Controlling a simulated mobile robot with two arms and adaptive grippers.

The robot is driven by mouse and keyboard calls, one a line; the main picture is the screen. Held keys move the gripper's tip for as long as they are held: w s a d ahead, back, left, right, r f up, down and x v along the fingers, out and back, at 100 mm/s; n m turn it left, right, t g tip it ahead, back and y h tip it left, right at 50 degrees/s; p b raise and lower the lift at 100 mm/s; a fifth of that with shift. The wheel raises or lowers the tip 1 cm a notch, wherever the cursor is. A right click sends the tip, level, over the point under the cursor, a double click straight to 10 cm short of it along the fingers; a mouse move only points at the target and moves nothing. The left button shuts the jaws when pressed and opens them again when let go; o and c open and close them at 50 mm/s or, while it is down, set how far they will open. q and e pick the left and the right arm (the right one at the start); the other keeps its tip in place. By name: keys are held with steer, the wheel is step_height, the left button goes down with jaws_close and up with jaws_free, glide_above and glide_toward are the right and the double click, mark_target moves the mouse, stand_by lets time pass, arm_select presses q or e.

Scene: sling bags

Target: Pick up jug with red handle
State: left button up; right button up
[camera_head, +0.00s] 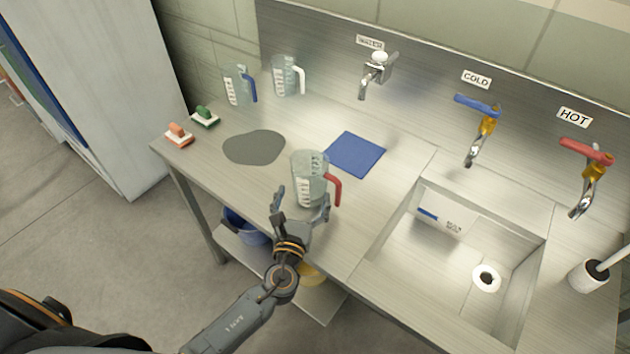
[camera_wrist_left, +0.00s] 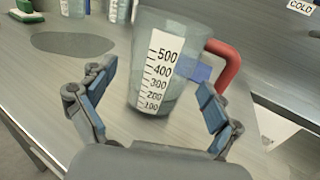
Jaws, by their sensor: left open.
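The clear measuring jug with the red handle (camera_head: 309,178) stands upright on the steel counter. Its red handle points right, and its white scale faces my gripper in the left wrist view (camera_wrist_left: 160,75). My left gripper (camera_head: 302,201) is open, just in front of the jug at the counter's front edge. In the left wrist view its two fingers (camera_wrist_left: 152,98) are spread to either side of the jug's lower body, the right finger below the handle. I cannot tell if either finger touches it. My right gripper is not in view.
A blue-handled jug (camera_head: 238,85) and a white-handled jug (camera_head: 286,76) stand at the back left. A grey mat (camera_head: 254,148), a blue square mat (camera_head: 355,154) and two brushes (camera_head: 205,117) lie on the counter. A sink (camera_head: 440,270) is at right, under taps.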

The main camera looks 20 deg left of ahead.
mark_target(312, 168)
arm_select(q)
steer(key=w, duration=0.3)
steer(key=w+p, duration=0.1)
steer(key=w, duration=0.1)
steer(key=shift+w+a+f, duration=0.15)
steer(key=shift+w+f, duration=0.15)
steer(key=c, duration=1.1)
steer(key=shift+r, duration=0.1)
steer(key=shift+c, duration=0.2)
